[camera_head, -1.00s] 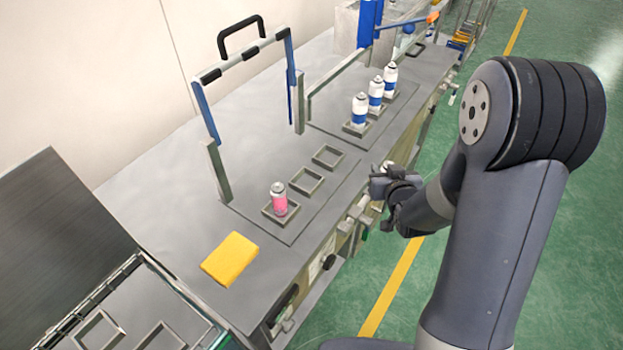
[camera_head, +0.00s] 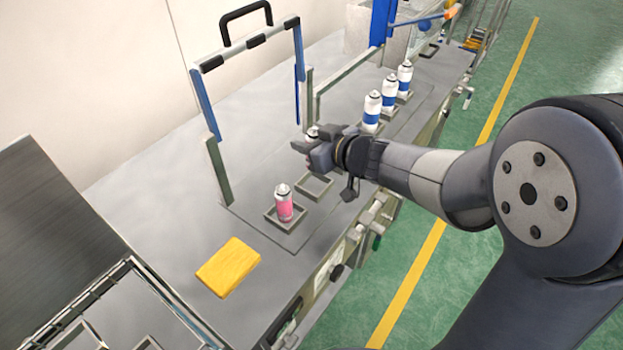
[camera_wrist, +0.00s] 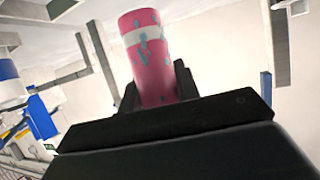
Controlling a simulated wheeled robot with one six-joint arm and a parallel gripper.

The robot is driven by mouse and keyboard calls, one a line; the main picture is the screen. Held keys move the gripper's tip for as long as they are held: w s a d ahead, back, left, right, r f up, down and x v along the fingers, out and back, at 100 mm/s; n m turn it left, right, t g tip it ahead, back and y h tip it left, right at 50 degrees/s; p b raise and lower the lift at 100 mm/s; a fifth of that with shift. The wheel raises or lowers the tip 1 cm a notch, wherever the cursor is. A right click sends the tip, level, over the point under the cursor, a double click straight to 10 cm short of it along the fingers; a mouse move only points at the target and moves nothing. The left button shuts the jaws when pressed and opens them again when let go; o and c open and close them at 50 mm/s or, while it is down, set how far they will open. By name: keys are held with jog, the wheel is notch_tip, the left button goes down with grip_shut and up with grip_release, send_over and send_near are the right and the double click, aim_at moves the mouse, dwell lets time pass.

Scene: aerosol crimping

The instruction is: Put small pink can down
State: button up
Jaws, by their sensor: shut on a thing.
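My gripper (camera_head: 304,146) is shut on a small pink can (camera_wrist: 150,60), which shows in the wrist view with a white band and blue-grey specks. In the head view the gripper hides most of this can. The gripper is above the far part of the bench plate, over the row of square holders. A second pink can (camera_head: 284,204) stands upright in the nearest square holder (camera_head: 296,222). The middle square holder (camera_head: 314,187) is empty. The far holder of this row is hidden by my gripper.
Several blue-and-white cans (camera_head: 389,90) stand in holders behind my wrist. A frame with blue posts and a black handle (camera_head: 247,52) rises at the back left of the plate. A yellow block (camera_head: 228,267) lies near the front.

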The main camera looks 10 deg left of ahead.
notch_tip(320, 180, down, 7)
jog(key=b, duration=0.2)
jog(key=shift+f+b, duration=0.15)
jog(key=shift+b, duration=0.15)
jog(key=shift+f, duration=0.15)
jog(key=o, duration=1)
jog(key=shift+r, duration=0.2)
jog(key=shift+s+d+r, duration=0.15)
jog(key=shift+d, duration=0.1)
jog(key=p+v, duration=0.2)
jog(key=v, duration=0.9)
jog(key=shift+s+d+p, duration=0.15)
jog(key=shift+p, duration=0.15)
